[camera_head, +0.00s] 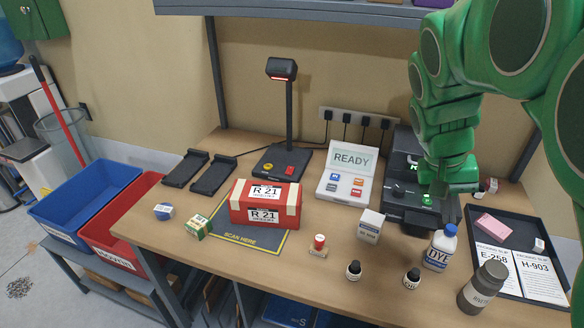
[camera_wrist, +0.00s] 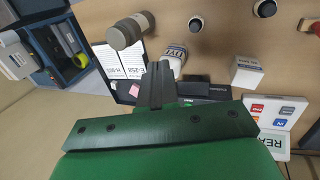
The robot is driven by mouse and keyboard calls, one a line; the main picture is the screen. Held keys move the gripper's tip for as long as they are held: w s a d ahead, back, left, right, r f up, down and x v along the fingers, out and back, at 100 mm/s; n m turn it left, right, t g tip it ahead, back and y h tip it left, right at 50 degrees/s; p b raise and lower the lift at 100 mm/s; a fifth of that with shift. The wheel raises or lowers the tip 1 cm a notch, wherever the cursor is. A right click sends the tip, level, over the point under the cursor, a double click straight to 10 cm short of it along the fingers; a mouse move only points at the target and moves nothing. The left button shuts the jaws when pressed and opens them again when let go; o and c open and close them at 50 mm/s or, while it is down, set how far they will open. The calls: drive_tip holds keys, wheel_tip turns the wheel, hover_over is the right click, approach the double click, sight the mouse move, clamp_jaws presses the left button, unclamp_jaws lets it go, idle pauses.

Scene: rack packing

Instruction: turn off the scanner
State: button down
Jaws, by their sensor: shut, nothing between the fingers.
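The scanner is a black stand with a dark head (camera_head: 281,70) on a post, and a red glow shows under the head. Its flat base (camera_head: 278,162) carries a red button (camera_head: 290,170) and a yellow button (camera_head: 268,166). The scanner is not clearly seen in the wrist view. My gripper (camera_wrist: 158,75) is shut and empty in the wrist view. In the head view my green hand is over the black machine at the right, well right of the scanner, and its fingertips are hard to make out.
A red R 21 box (camera_head: 264,206) stands on the scan mat (camera_head: 232,236) in front of the scanner. A white READY terminal (camera_head: 335,190) stands between scanner and black machine (camera_head: 402,212). Bottles and small boxes fill the front right, beside a dark tray (camera_head: 487,214).

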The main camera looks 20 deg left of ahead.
drive_tip(key=w+a+t+h, duration=0.2)
drive_tip(key=w+a, duration=0.5)
drive_tip(key=w, duration=0.6)
drive_tip(key=m+t+h, duration=0.1)
drive_tip(key=t, duration=0.5)
hover_over(288, 169)
drive_tip(key=s, duration=0.1)
wheel_tip(288, 169, down, 10)
drive_tip(key=shift+s, duration=0.1)
drive_tip(key=shift+f, duration=0.15)
drive_tip(key=shift+w+f, duration=0.2)
drive_tip(key=shift+f, duration=1.2)
drive_tip(key=shift+w+f, duration=0.15)
drive_tip(key=shift+f, duration=1.3)
drive_tip(key=shift+w+f, duration=0.2)
drive_tip(key=shift+f, duration=1.2)
drive_tip(key=shift+f, duration=0.15)
drive_tip(key=shift+f, duration=0.25)
